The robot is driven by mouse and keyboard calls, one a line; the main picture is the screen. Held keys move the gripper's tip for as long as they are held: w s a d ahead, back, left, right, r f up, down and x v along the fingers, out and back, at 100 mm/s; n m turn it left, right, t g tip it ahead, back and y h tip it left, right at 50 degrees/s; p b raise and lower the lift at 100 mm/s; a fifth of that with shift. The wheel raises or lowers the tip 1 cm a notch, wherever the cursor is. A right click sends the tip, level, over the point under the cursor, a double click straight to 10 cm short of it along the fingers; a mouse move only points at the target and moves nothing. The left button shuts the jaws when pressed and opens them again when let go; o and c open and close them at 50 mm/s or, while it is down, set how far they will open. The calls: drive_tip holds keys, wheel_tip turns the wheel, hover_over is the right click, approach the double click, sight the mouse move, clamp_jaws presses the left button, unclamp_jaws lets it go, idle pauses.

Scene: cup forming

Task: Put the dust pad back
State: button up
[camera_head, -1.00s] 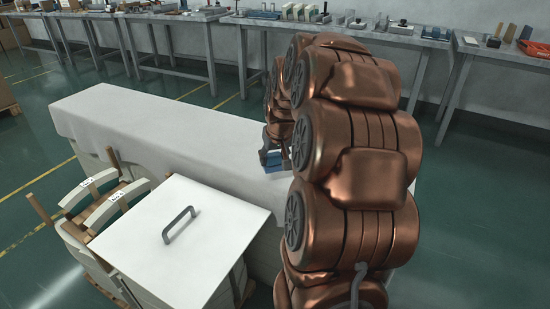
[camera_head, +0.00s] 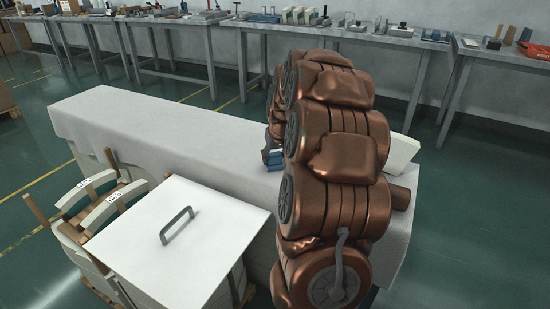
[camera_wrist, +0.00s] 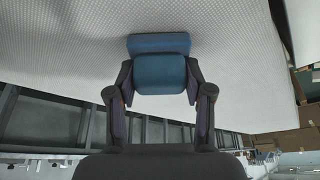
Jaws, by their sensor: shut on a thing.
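The dust pad (camera_wrist: 160,72) is a blue block with a darker blue upper strip. In the wrist view it sits between the fingers of my gripper (camera_wrist: 160,90), which is shut on it. In the head view a small part of the blue pad (camera_head: 273,160) shows at the left edge of my copper arm, close over the white-covered table. My arm hides most of the gripper there. I cannot tell whether the pad touches the cloth.
The long white-covered table (camera_head: 170,125) is bare on its left. A white box (camera_head: 401,152) shows behind my arm at right. A white lidded crate (camera_head: 150,240) with a grey handle (camera_head: 178,226) stands in front, beside white curved pieces (camera_head: 95,200). Workbenches (camera_head: 180,22) line the wall.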

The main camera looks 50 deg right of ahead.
drive_tip(key=o, duration=1.1)
